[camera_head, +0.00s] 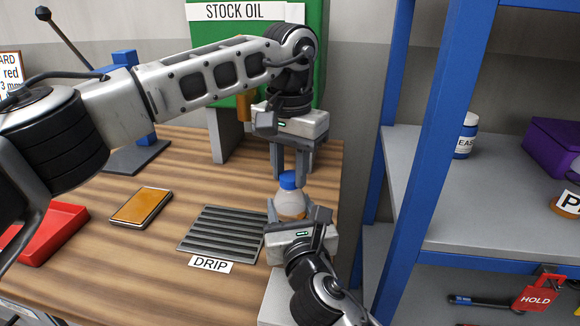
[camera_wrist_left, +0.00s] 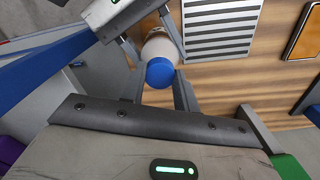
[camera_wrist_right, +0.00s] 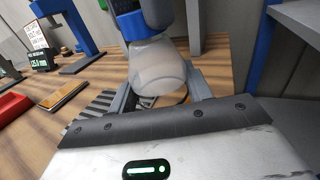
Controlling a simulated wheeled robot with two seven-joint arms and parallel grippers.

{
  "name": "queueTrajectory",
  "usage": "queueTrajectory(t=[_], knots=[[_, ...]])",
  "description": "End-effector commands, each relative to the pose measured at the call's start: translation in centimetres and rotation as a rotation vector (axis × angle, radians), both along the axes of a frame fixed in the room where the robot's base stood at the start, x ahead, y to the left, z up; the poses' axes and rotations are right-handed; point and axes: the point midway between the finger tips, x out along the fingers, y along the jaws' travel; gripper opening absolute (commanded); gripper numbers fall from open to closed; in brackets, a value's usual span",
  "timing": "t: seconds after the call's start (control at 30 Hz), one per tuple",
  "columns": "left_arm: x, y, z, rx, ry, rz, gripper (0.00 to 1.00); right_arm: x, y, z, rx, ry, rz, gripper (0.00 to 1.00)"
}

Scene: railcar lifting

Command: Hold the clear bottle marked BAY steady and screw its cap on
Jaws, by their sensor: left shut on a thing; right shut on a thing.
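The clear bottle (camera_head: 291,203) stands upright near the table's right edge, with amber content low inside. No BAY marking is readable on it. The blue cap (camera_head: 288,181) sits at the bottle's mouth; how far it is threaded cannot be told. My left gripper (camera_head: 289,174) points down from above, shut on the cap, which shows between its fingers in the left wrist view (camera_wrist_left: 160,72). My right gripper (camera_head: 288,212) is shut around the bottle body from the near side. In the right wrist view the bottle (camera_wrist_right: 157,70) is between its fingers, and a left finger partly covers the cap (camera_wrist_right: 130,24).
A slatted drip tray (camera_head: 222,230) labelled DRIP lies left of the bottle. An orange-topped pad (camera_head: 141,207) and a red tray (camera_head: 52,238) are farther left. The green STOCK OIL container (camera_head: 226,45) stands behind. A blue-framed shelf (camera_head: 430,130) rises close on the right.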

Motion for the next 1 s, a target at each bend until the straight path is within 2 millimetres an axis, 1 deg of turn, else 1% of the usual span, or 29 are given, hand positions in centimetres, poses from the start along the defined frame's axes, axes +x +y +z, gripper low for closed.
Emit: queueTrajectory(t=[0.07,0.3,0.33,0.4,0.67,0.77,0.87,1.0], knots=[[0.0,0.0,0.1,-0.001,-0.001,-0.025,0.09,0.0,0.0,-0.1,0.000,0.002,0.000,0.00],[0.0,0.0,0.1,-0.001,-0.001,-0.025,0.09,0.0,0.0,-0.1,0.000,0.002,-0.001,0.00],[0.0,0.0,0.1,-0.001,-0.001,-0.025,0.36,0.0,0.0,-0.1,0.000,0.002,-0.001,0.00],[0.0,0.0,0.1,-0.001,-0.001,-0.025,0.52,0.0,0.0,-0.1,0.000,0.002,-0.001,0.00],[0.0,0.0,0.1,-0.001,-0.001,-0.024,0.52,0.0,0.0,-0.1,0.000,0.002,-0.001,0.00],[0.0,0.0,0.5,-0.001,-0.002,-0.024,0.52,0.0,0.0,-0.1,0.000,0.002,-0.001,0.00],[0.0,-0.1,1.5,0.000,-0.002,-0.023,0.52,0.0,0.0,-0.1,0.000,0.002,-0.001,0.00],[0.0,-0.1,3.5,-0.002,-0.003,-0.024,0.52,0.0,0.0,-0.1,0.000,0.002,-0.001,0.00]])
